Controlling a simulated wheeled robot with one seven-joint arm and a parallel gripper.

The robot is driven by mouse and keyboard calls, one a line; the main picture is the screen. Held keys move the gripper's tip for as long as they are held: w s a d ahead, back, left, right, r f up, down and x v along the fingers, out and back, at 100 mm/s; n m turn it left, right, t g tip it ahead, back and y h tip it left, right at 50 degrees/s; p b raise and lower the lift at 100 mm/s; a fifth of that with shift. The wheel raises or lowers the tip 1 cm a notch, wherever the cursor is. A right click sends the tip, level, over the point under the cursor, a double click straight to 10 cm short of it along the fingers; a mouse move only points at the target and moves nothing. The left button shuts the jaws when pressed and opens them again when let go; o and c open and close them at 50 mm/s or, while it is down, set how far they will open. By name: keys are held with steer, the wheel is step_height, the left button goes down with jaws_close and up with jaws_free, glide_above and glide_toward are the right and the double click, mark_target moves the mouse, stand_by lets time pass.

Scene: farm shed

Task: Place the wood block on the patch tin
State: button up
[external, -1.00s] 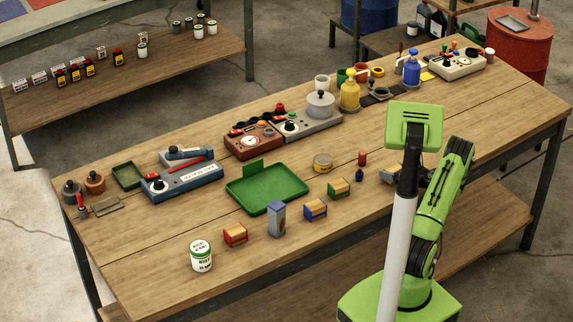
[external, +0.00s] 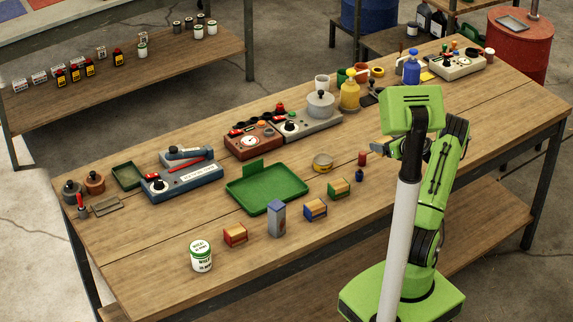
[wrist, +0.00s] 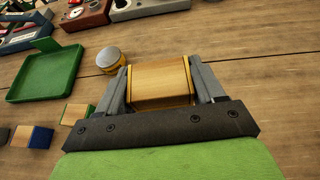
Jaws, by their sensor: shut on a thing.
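The wood block (wrist: 160,86), with a wooden face and yellow edges, is between the two fingers of my gripper (wrist: 158,76) in the wrist view. The gripper is shut on it. In the external view my gripper (external: 380,147) is partly hidden behind my own green head, and the block cannot be made out clearly. The patch tin (external: 322,162) is a short, round yellow tin with a greyish top. It stands on the table left of my gripper, and shows in the wrist view (wrist: 109,58) just beyond the left finger, apart from the block.
A green tray (external: 266,190) lies left of the tin. Red, blue (external: 315,210) and green (external: 338,188) blocks stand along the front. A small red-topped bottle (external: 361,163) stands between tin and gripper. Instruments and a yellow bottle (external: 349,92) are behind.

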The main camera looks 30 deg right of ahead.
steer(key=w+a+r+p, duration=0.2)
steer(key=w+a+p, duration=0.1)
steer(key=w+a, duration=0.35)
steer(key=r+h+p, duration=0.1)
steer(key=r+p, duration=0.1)
steer(key=p, duration=0.1)
glide_above(323, 159)
steer(key=shift+m, duration=0.3)
step_height(323, 159, down, 10)
steer(key=shift+r+b, duration=0.2)
steer(key=shift+b, duration=0.55)
steer(key=shift+f, duration=0.25)
steer(key=shift+f, duration=0.1)
steer(key=o, duration=1)
